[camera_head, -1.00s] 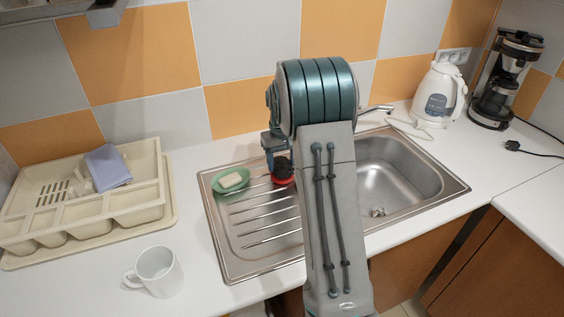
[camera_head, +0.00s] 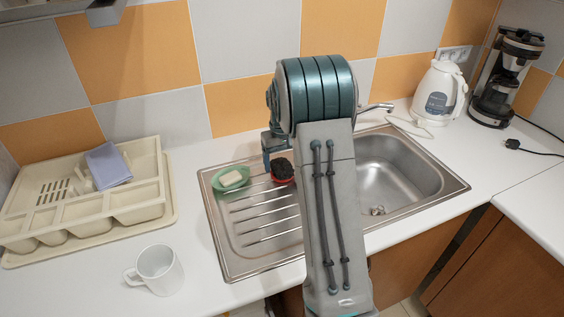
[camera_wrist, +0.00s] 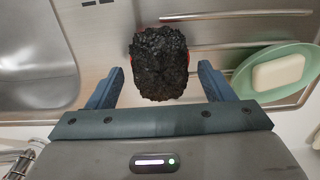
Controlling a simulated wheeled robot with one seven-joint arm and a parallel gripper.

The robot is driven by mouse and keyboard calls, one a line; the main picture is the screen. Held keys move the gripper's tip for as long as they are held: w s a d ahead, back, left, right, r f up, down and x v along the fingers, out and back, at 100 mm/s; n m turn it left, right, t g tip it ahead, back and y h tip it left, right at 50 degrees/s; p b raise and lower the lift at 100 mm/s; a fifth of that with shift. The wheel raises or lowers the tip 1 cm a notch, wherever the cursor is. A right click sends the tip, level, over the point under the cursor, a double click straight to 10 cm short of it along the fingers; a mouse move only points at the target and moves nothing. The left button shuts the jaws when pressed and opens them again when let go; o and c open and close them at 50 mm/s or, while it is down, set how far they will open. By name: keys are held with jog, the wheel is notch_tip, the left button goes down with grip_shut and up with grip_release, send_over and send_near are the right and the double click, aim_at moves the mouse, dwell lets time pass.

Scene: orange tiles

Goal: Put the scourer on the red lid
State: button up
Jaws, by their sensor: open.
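The scourer (camera_wrist: 159,62) is a dark, rough lump. It rests on the red lid (camera_wrist: 132,50), whose rim shows only in small bits around it in the wrist view. In the head view the scourer (camera_head: 282,168) sits on the red lid (camera_head: 284,182) on the sink's drainboard. My gripper (camera_wrist: 160,84) is open, with one finger on each side of the scourer's near end and a gap to each. In the head view my arm hides part of the gripper (camera_head: 268,150).
A green dish (camera_head: 231,180) with a pale soap bar lies left of the lid on the drainboard. The sink bowl (camera_head: 395,180) is to the right. A white mug (camera_head: 160,272) and a cream cutlery tray (camera_head: 140,205) stand on the counter at left.

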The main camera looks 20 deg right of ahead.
aim_at(282, 166)
notch_tip(282, 166, up, 11)
jog(key=s+a+r+t, duration=0.1)
jog(key=s+a+r, duration=0.1)
jog(key=s+a, duration=0.35)
jog(key=s+a+r, duration=0.2)
jog(key=s, duration=0.6)
jog(key=s+a+f+t, duration=0.1)
jog(key=s+a+f, duration=0.1)
jog(key=s, duration=0.6)
jog(key=s+a+f+t, duration=0.1)
jog(key=s+a+f, duration=0.1)
jog(key=s, duration=0.6)
jog(key=shift+s+a+f, duration=0.2)
jog(key=shift+a+f, duration=0.05)
jog(key=shift+f, duration=0.1)
